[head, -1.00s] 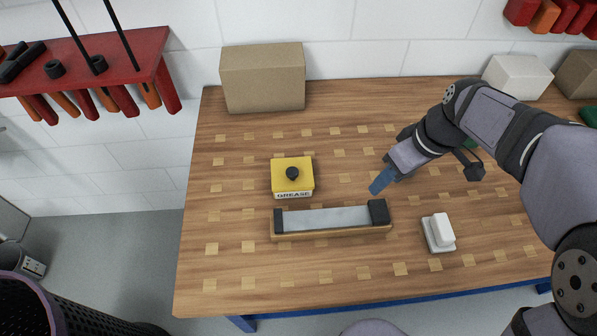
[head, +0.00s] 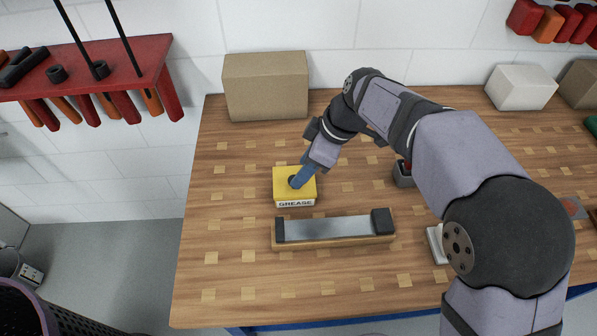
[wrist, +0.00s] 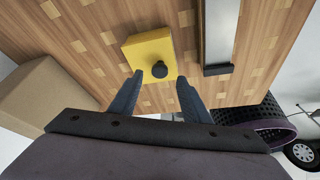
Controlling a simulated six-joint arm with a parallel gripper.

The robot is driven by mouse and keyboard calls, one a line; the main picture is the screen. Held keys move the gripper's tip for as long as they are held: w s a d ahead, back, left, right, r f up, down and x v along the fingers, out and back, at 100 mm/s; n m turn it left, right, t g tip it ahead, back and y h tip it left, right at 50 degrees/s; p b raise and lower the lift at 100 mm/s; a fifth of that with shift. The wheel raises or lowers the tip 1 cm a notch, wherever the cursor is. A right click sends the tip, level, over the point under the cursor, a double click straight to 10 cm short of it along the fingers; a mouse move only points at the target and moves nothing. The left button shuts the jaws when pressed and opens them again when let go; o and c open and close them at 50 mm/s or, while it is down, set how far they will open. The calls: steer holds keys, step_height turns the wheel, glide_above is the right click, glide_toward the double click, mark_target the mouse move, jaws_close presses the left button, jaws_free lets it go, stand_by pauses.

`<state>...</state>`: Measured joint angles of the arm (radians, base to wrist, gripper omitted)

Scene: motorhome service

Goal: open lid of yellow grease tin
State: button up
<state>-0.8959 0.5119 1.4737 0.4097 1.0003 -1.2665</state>
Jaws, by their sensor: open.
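The yellow grease tin (head: 280,188) stands on the wooden bench, its GREASE label facing the front. It also shows in the wrist view (wrist: 143,50), with a round black knob (wrist: 159,69) on its lid. The lid is on the tin. My gripper (head: 296,181) is over the tin, its fingertips hiding most of the knob in the head view. In the wrist view my gripper (wrist: 160,77) is open, with one blue finger on each side of the knob. I cannot tell whether the fingers touch it.
A grey block in a wooden holder with black ends (head: 335,230) lies just in front of the tin. A cardboard box (head: 265,87) stands behind it. A white object (head: 437,245) is partly hidden by my arm. Bare bench lies left of the tin.

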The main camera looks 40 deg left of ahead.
steer(key=shift+p+x, duration=0.35)
steer(key=shift+x, duration=1.5)
jaws_close()
